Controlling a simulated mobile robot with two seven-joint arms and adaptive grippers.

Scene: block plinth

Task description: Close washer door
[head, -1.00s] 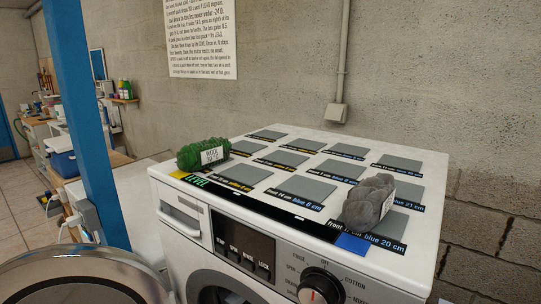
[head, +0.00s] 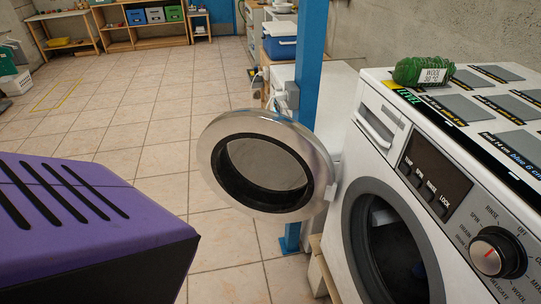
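The washer (head: 372,185) is a white front-loader at the right of the head view. Its round door (head: 268,163) stands wide open, swung out to the left of the machine. The door has a shiny metal rim, a black inner ring and a pane in the middle. It joins the washer at the left side of the dark drum opening (head: 392,250), which is uncovered. Neither of my grippers is in view.
A green wool bundle (head: 420,72) lies on the washer top beside grey patches. A blue post (head: 309,75) stands behind the door. A purple slotted form (head: 75,205), which I cannot identify, fills the lower left. Tiled floor (head: 130,135) lies clear beyond.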

